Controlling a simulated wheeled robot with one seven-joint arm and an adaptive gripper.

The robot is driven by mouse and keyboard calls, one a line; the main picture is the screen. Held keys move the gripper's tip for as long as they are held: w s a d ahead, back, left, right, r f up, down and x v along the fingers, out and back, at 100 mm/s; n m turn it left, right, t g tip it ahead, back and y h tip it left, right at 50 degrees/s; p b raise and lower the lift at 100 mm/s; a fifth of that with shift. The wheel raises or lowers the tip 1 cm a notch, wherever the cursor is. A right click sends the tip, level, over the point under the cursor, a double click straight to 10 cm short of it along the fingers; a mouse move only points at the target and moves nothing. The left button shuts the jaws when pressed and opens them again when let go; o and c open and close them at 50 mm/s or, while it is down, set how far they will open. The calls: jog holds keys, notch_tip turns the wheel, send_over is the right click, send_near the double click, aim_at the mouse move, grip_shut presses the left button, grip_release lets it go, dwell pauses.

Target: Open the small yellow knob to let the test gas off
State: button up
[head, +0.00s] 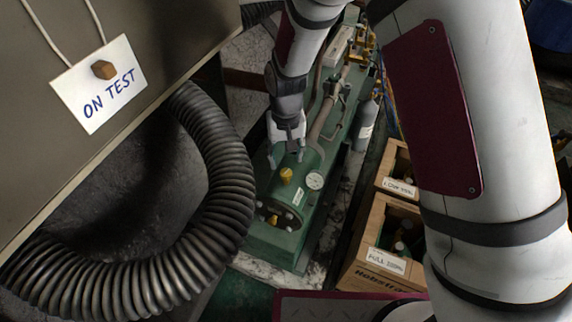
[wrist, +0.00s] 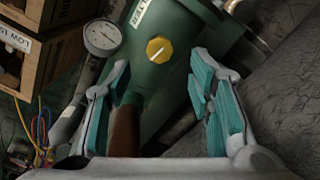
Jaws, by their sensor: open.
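The small yellow knob (head: 287,175) sits on top of the green cylinder (head: 298,196), left of a round white gauge (head: 315,181). In the wrist view the knob (wrist: 159,49) shows face on, with a pale bar across it, beyond and between my fingers. The gauge (wrist: 102,37) is left of it there. My gripper (head: 285,158) is open and empty just behind the knob in the head view. In the wrist view its teal-padded fingers (wrist: 155,100) stand wide apart and do not touch the knob. A second yellow part (head: 272,220) shows on the cylinder's near end.
A thick black ribbed hose (head: 225,150) curves on the left, beside a panel with an "ON TEST" card (head: 100,84). Wooden crates with bottles (head: 371,240) stand on the right. A grey cylinder (head: 368,120) stands beside the green machine. Brass fittings are at its far end.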

notch_tip(320, 180, up, 6)
jog(key=shift+f, duration=0.25)
dwell(0.4)
notch_tip(320, 180, up, 10)
send_over(287, 172)
jog(key=s+d, duration=0.3)
jog(key=d, duration=0.3)
jog(key=s+d+r+m, duration=0.1)
jog(key=s+d+r, duration=0.7)
jog(key=r, duration=0.1)
jog(key=s+d+r+m+t, duration=0.15)
jog(key=s+d, duration=0.25)
jog(key=s, duration=0.5)
jog(key=s+d+r, duration=0.2)
jog(key=s+d, duration=0.2)
jog(key=s, duration=0.6)
notch_tip(287, 172, up, 15)
jog(key=t+p, duration=0.2)
jog(key=p, duration=1.1)
jog(key=shift+t, duration=0.35)
